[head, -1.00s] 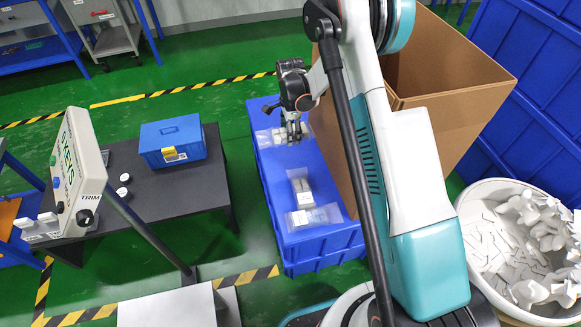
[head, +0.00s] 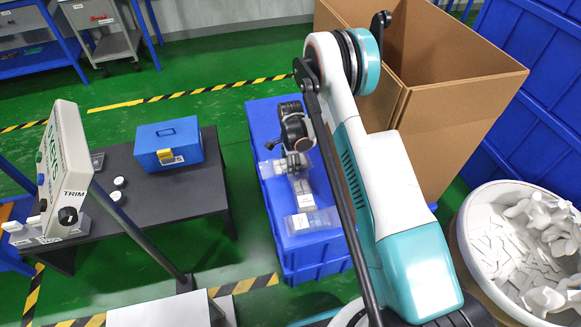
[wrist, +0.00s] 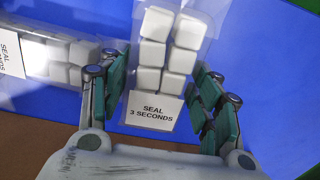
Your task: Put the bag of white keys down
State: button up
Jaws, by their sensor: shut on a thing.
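My gripper (head: 292,166) is over the blue crate (head: 305,268). In the wrist view its two fingers (wrist: 165,98) are shut on a clear bag of white keys (wrist: 155,52), one finger at each side. The bag's label, reading "SEAL 3 SECONDS", faces the camera. A second clear bag of white keys (wrist: 65,60) lies to the left on the blue surface. In the head view a labelled bag (head: 312,221) lies on the near part of the crate top. I cannot tell whether the held bag touches the crate.
A tall open cardboard box (head: 462,115) stands right of the crate. A white bin of white parts (head: 475,215) is at the lower right. A dark table (head: 185,195) with a blue toolbox (head: 168,144) and the sealer's control box (head: 62,170) stands left.

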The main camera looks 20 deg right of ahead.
jog(key=shift+f, duration=0.9)
jog(key=shift+f, duration=0.1)
jog(key=o, duration=1.3)
